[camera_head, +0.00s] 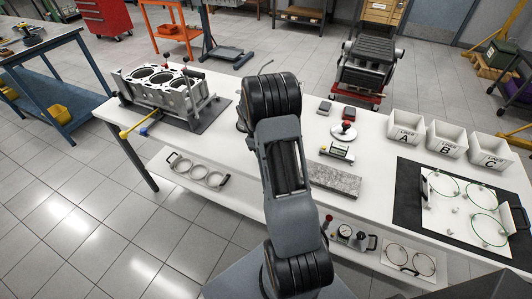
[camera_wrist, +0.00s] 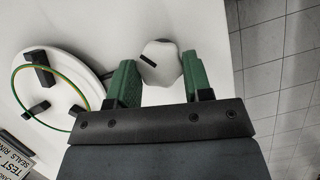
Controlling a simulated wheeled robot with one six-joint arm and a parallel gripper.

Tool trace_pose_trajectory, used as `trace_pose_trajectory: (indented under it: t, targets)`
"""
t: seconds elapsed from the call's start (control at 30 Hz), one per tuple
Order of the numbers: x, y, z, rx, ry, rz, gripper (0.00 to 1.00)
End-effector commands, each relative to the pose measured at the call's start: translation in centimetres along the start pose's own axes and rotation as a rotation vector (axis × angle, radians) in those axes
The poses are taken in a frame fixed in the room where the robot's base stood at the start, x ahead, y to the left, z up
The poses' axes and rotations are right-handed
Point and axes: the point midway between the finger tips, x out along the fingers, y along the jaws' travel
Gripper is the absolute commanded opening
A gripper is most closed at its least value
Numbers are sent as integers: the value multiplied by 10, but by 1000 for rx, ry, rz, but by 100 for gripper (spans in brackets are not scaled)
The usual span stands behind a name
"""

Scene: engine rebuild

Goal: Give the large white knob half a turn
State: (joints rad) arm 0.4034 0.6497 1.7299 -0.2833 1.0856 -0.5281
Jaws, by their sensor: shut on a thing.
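The large white knob (camera_wrist: 160,62) has a rounded, lobed shape and a short dark mark near its left side. In the wrist view, my gripper (camera_wrist: 160,74) has its two green fingers on either side of the knob and is shut on it. The mark lies slightly tilted, near the left finger. In the head view my arm hides the gripper and the knob.
Left of the knob, a white disc (camera_wrist: 88,62) carries black blocks and a green-yellow ring (camera_wrist: 32,66). The head view shows an engine block (camera_head: 160,93) on the bench's left, a grey slab (camera_head: 334,180), white bins (camera_head: 446,140) and a ring board (camera_head: 455,222) at right.

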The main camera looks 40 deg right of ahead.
Motion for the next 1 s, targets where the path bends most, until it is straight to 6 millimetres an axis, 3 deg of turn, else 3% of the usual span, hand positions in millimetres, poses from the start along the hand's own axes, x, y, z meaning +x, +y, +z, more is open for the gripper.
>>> trace_pose_trajectory:
  t: [0.6, 1.0]
  targets:
    - [0, -5, 2, -534, -1, 220, 22]
    - [1, -6, 3, -793, -1, 327, 22]
